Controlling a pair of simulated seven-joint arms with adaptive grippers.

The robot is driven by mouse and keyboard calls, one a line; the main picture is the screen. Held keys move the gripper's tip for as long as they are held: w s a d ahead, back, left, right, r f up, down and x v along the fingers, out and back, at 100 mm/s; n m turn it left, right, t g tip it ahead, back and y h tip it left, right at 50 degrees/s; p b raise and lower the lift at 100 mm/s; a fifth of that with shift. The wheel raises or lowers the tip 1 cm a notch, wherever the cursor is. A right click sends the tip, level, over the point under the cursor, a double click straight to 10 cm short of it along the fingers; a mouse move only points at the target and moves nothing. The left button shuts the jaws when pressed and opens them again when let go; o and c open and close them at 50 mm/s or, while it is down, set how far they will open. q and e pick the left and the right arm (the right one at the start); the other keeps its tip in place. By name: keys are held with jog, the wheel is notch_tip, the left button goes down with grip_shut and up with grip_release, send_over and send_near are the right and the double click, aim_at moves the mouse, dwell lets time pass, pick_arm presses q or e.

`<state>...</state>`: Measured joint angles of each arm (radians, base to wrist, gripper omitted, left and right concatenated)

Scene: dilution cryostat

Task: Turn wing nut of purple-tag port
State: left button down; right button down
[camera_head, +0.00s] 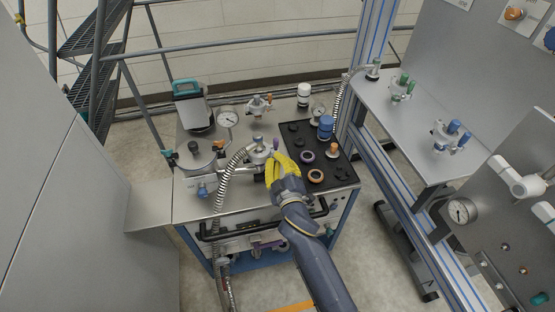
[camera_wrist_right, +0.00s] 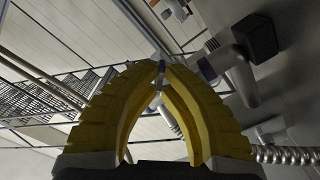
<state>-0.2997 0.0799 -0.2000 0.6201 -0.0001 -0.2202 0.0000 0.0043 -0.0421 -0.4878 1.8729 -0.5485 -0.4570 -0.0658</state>
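A metal port (camera_head: 259,151) with a ribbed metal hose stands on the cart top. A small purple piece (camera_head: 276,144) stands upright at its right side; I cannot make out a tag or separate wing nut there. My right gripper (camera_head: 274,164) has yellow fingers and is just below and right of the port, close to the purple piece. In the right wrist view its fingertips (camera_wrist_right: 160,76) nearly meet, with a small light piece seen between or behind them. Contact is unclear. A metal fitting with a purple band (camera_wrist_right: 207,70) is right of the fingers. My left gripper is not in view.
A black panel (camera_head: 329,173) with several knobs and rings lies right of the gripper. A gauge (camera_head: 228,118) and a teal-topped device (camera_head: 190,103) stand behind left. A black handle rail (camera_head: 232,233) runs along the front edge. A blue-framed rack (camera_head: 365,60) stands to the right.

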jog(key=n, duration=0.8)
jog(key=shift+f+n, duration=0.1)
jog(key=shift+n, duration=0.6)
jog(key=c, duration=1.9)
grip_release()
jog(key=shift+s, duration=0.15)
jog(key=v, duration=1.1)
jog(key=shift+s+d, duration=0.1)
jog(key=shift+s, duration=0.25)
